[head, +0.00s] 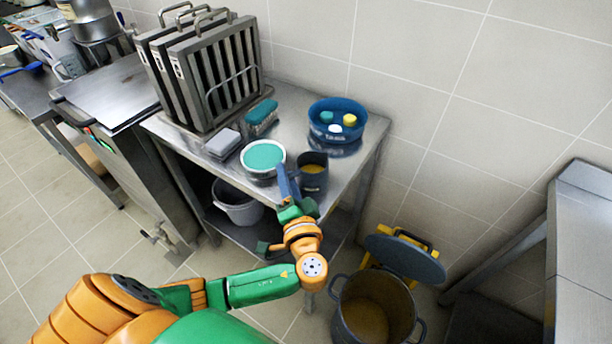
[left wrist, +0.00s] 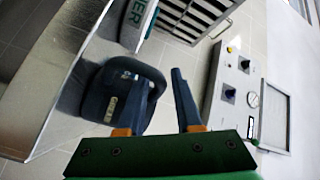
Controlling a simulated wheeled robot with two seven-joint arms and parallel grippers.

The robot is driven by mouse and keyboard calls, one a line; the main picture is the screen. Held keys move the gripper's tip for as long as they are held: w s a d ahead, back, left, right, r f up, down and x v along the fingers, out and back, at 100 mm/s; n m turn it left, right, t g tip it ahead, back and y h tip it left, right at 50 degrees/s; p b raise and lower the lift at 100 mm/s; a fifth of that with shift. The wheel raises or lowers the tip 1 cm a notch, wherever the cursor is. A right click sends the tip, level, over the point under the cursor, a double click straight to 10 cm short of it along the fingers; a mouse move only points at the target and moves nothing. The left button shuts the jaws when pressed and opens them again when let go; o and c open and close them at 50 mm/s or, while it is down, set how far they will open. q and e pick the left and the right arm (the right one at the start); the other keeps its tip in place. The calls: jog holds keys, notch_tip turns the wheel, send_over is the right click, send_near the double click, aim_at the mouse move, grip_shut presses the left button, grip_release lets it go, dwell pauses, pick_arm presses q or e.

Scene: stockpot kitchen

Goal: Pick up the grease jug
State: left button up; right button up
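The grease jug (head: 313,175) is a dark jug with yellowish-brown contents, upright near the front right edge of the steel table. In the left wrist view the jug (left wrist: 112,92) is dark, with a small label and a handle on its right. My left gripper (head: 287,184) is just left of and in front of the jug in the head view. Its blue fingers (left wrist: 160,80) are spread, with the handle close to the left finger; I cannot tell if they touch. The jug partly merges with that finger. My right gripper is in neither view.
A round tub with a green top (head: 263,156) stands close left of the jug. Behind are a blue basin (head: 337,128), a green sponge (head: 262,110) and a filter rack (head: 215,75). A stockpot (head: 375,308) is on the floor in front.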

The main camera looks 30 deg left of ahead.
pick_arm(q)
jog(key=x, duration=0.3)
jog(key=shift+a, duration=0.1)
grip_shut()
dwell(1.2)
